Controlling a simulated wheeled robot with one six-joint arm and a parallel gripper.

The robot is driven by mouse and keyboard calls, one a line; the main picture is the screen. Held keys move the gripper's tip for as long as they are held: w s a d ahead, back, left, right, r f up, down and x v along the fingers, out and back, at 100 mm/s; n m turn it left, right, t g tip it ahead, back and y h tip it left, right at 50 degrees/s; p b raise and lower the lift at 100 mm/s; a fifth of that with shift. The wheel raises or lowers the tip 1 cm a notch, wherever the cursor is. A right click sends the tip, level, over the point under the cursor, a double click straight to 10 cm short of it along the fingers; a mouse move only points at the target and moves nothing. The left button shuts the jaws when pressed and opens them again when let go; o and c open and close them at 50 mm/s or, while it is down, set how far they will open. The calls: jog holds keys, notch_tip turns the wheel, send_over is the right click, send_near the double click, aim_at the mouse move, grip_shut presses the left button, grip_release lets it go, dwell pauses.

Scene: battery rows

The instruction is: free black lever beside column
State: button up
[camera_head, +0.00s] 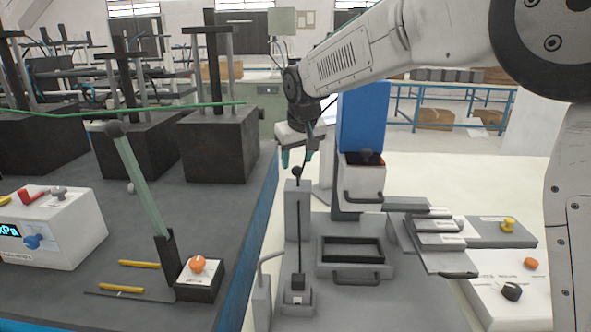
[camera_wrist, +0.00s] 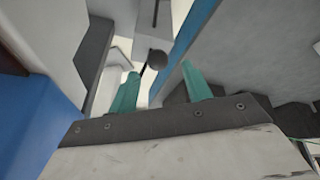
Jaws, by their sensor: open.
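A thin black lever (camera_head: 299,235) with a round black knob stands upright against the front of a grey column (camera_head: 292,198). Its lower end meets a small grey block with a white label. My gripper (camera_head: 296,158) has teal fingers and is open just above the knob, pointing down. In the wrist view, the dark knob (camera_wrist: 157,60) shows in the gap between the fingertips of my gripper (camera_wrist: 160,80), seemingly beyond them. The fingers do not visibly touch it. Whether anything catches the lever is too small to tell.
A dark table (camera_head: 120,215) on the left carries black blocks, a pale green lever (camera_head: 140,185) and yellow rods. A blue panel (camera_head: 363,125) and white bin (camera_head: 361,180) stand right of the column. A grey tray (camera_head: 355,268) and a bent handle (camera_head: 262,280) flank the lever's base.

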aim_at(298, 167)
jog(key=x, duration=0.5)
jog(key=shift+w+d+f, duration=0.1)
jog(key=shift+w+f, duration=0.05)
jog(key=shift+f, duration=0.15)
grip_shut()
jog(key=shift+d, duration=0.1)
